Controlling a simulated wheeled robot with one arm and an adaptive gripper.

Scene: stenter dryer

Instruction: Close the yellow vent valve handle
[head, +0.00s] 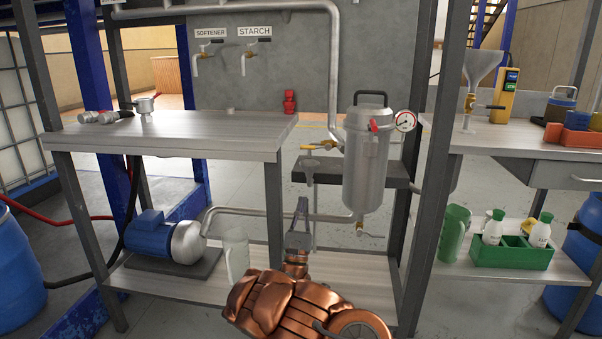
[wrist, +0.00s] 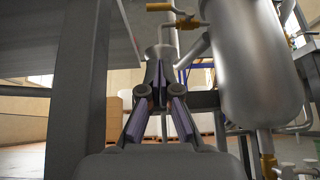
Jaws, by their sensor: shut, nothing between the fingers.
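A steel filter vessel (head: 366,165) stands behind the tables, with a pressure gauge (head: 405,121) at its upper right. A valve with a yellow handle (head: 318,144) sits on the thin pipe left of the vessel. In the wrist view this yellow handle (wrist: 159,7) is at the top, lying roughly level beside its brass body (wrist: 187,22). Another brass valve (head: 360,226) is under the vessel, also in the wrist view (wrist: 267,157). I cannot tell which one is the vent. My gripper (head: 301,202) is shut and empty, pointing up, below the upper yellow handle and apart from it.
A metal table (head: 180,130) is left of my gripper, its leg (head: 275,210) close by. A blue pump (head: 152,232) and a clear jug (head: 235,253) stand on the lower shelf. A dark ledge (head: 345,173) and pipes crowd the vessel. A post (head: 435,160) stands to the right.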

